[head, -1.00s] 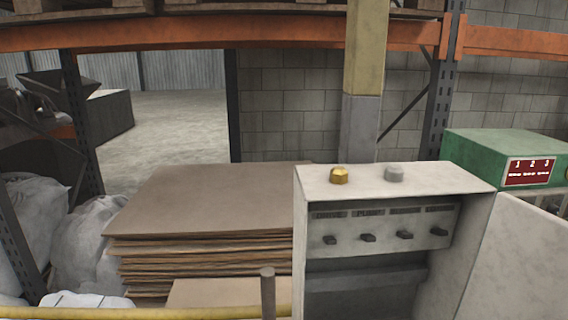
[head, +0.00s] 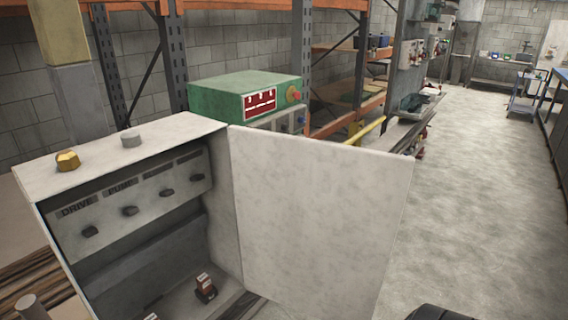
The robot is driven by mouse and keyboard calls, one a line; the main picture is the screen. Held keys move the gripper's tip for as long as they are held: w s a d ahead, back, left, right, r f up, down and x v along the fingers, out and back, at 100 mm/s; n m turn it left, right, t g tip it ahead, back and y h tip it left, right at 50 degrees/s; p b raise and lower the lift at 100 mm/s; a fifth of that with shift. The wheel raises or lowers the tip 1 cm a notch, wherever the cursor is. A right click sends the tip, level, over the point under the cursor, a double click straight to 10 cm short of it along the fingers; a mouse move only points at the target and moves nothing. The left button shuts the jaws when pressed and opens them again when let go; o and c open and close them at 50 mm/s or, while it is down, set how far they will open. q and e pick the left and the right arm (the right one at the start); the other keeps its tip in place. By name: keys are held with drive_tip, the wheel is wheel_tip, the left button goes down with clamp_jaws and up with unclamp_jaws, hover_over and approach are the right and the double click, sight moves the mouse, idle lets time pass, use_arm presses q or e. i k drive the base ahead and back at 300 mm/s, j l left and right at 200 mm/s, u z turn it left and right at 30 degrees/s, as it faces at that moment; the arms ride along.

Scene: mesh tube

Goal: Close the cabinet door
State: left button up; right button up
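The cabinet (head: 130,152) is a light grey metal box on the left of the head view. Its door (head: 318,210) stands wide open, swung out to the right from the hinge at the cabinet's right front edge. Inside, a panel labelled DRIVE and PUMP carries several dark knobs (head: 130,211). A small red and white switch (head: 205,287) sits low inside. The door's lower end is cut off by the frame. Neither gripper shows.
A green control box (head: 215,98) with a red display stands behind the door. Orange racking (head: 345,122) runs along the wall. The floor (head: 480,190) right of the door is clear. A dark rounded shape (head: 437,313) shows at the bottom edge.

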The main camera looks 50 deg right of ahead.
sight(318, 221)
drive_tip(key=i+l, duration=0.1)
drive_tip(key=l, duration=2.2)
drive_tip(key=l+u, duration=0.75)
drive_tip(key=l, duration=0.15)
drive_tip(key=k+l+u, duration=0.15)
drive_tip(key=l+u, duration=0.2)
drive_tip(key=l, duration=0.1)
